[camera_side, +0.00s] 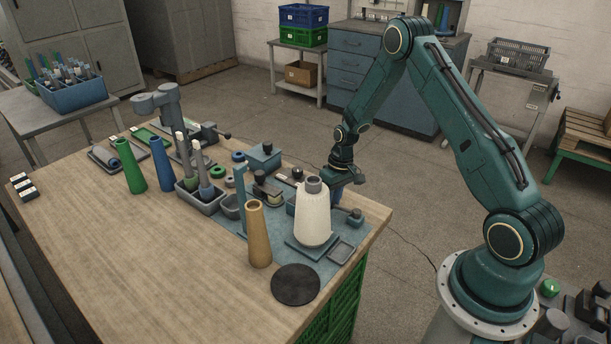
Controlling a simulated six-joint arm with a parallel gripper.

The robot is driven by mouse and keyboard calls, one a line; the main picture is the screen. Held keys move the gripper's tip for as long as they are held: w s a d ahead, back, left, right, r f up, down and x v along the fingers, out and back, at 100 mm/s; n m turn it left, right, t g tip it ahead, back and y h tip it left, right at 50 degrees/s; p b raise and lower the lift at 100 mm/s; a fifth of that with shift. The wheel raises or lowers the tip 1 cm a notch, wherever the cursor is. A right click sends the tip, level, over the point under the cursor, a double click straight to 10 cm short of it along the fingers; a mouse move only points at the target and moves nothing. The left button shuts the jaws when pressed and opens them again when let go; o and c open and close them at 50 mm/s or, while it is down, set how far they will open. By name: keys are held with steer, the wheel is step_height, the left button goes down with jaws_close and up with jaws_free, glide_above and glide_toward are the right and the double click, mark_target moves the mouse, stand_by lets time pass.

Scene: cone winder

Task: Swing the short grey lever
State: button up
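The cone winder stands on a blue-grey base plate (331,267) at the right end of the wooden table. A white yarn cone (313,218) stands upright on it. Small dark-knobbed parts sit around the cone, one right of it (355,215) and one behind it (297,174). I cannot tell which of them is the short grey lever. My gripper (338,194) points down behind and right of the white cone, low over the winder's far side. Its fingers are small and partly hidden, so I cannot tell whether they are open or touch anything.
A tan cone (259,235) and a black disc (295,284) are in front of the winder. Green (128,166) and blue (161,164) cones and a grey tray of spindles (202,201) stand left.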

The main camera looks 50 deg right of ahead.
jaws_close()
steer(key=shift+d, duration=0.15)
steer(key=shift+d+m+t, duration=0.3)
steer(key=shift+d+m, duration=0.65)
steer(key=shift+m, duration=0.65)
steer(key=d+m, duration=0.1)
steer(key=s+d+m, duration=0.1)
steer(key=m, duration=0.1)
steer(key=shift+d+m+t+h, duration=0.15)
steer(key=shift+m+t+h, duration=0.15)
steer(key=d+m, duration=0.1)
steer(key=s+d+m, duration=0.1)
steer(key=m, duration=0.1)
steer(key=shift+s+m+h, duration=0.15)
steer(key=shift+m+h, duration=0.15)
steer(key=shift+s+d+m+t+h, duration=0.15)
steer(key=shift+s+d+m, duration=0.3)
steer(key=shift+m, duration=0.5)
steer(key=shift+s+d+m+t+h, duration=0.2)
steer(key=shift+s+m, duration=0.35)
steer(key=shift+m, duration=0.4)
